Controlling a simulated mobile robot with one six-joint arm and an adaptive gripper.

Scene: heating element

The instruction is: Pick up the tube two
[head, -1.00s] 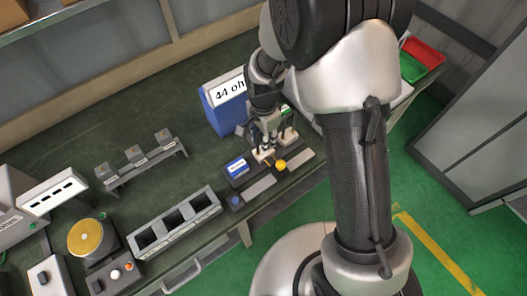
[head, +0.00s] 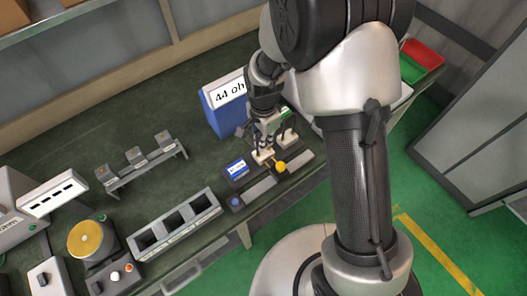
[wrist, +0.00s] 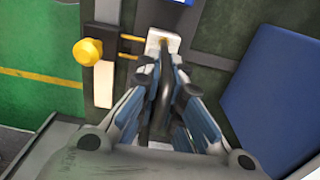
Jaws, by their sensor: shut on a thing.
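A dark, slightly curved tube (wrist: 166,92) stands between my fingers in the wrist view, its top end near a white block (wrist: 163,42). No label on it shows, so I cannot tell its number. My gripper (wrist: 168,88) is shut on this tube. In the head view my gripper (head: 266,138) is low over the fixture on the bench, beside the white blocks (head: 263,156). The tube is mostly hidden there by my fingers. I cannot tell whether its lower end touches the fixture.
Bare bench (head: 215,165) lies between.

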